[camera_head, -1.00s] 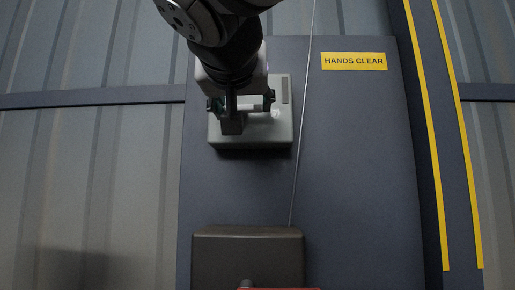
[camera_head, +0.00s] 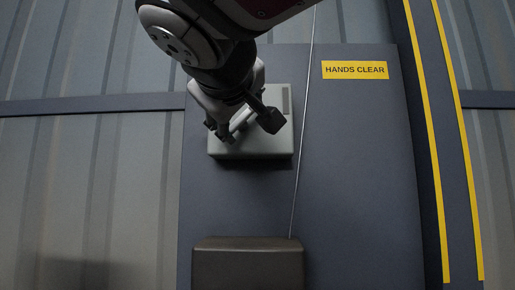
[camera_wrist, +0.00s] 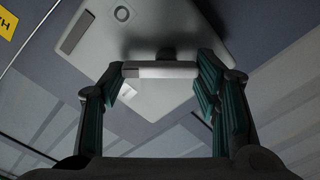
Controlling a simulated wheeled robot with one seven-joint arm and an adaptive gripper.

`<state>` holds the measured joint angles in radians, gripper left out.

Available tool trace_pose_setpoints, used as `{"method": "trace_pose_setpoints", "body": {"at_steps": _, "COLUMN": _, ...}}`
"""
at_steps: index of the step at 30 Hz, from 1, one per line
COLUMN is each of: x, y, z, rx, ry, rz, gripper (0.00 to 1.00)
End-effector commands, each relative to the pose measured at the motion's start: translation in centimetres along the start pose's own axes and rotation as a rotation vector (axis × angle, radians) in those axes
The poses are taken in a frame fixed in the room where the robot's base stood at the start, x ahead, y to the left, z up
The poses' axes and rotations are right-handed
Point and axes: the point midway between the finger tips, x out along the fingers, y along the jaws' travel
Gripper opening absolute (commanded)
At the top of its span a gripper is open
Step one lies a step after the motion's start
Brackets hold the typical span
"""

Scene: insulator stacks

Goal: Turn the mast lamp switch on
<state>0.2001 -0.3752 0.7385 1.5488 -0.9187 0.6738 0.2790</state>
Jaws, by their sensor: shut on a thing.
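The switch box (camera_head: 268,145) is a pale grey plate on a dark upright panel, in the upper middle of the head view. My gripper (camera_head: 244,124) is in front of it, tilted, and hides much of its face. In the wrist view my gripper (camera_wrist: 163,76) has its fingers apart on the two ends of a pale bar-shaped handle (camera_wrist: 160,73), which is the switch's handle. The box shows behind it in the wrist view (camera_wrist: 185,35), with a small white square on its face. No lamp is in view.
A brown box (camera_head: 248,262) stands out from the panel below the switch. A thin cable (camera_head: 302,150) runs down just right of the switch. A yellow "HANDS CLEAR" sign (camera_head: 355,70) is at upper right.

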Motion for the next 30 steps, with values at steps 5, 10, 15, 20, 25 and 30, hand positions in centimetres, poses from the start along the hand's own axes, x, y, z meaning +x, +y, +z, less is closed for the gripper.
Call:
{"method": "trace_pose_setpoints", "body": {"at_steps": 5, "x": 0.00, "y": -0.08, "z": -0.15, "rx": -0.169, "ry": -0.001, "rz": -0.002, "gripper": 0.29}}
{"method": "trace_pose_setpoints", "body": {"at_steps": 10, "x": 0.00, "y": -0.21, "z": -0.23, "rx": -0.330, "ry": 0.000, "rz": -0.002, "gripper": 0.29}}
{"method": "trace_pose_setpoints", "body": {"at_steps": 15, "x": -0.01, "y": -0.30, "z": -0.29, "rx": -0.478, "ry": 0.000, "rz": -0.002, "gripper": 0.29}}
{"method": "trace_pose_setpoints", "body": {"at_steps": 20, "x": -0.03, "y": -0.44, "z": -0.30, "rx": -0.597, "ry": 0.001, "rz": -0.002, "gripper": 0.29}}
{"method": "trace_pose_setpoints", "body": {"at_steps": 25, "x": -0.04, "y": -0.53, "z": -0.31, "rx": -0.691, "ry": 0.001, "rz": -0.001, "gripper": 0.29}}
{"method": "trace_pose_setpoints", "body": {"at_steps": 30, "x": -0.07, "y": -0.62, "z": -0.28, "rx": -0.751, "ry": 0.002, "rz": 0.000, "gripper": 0.29}}
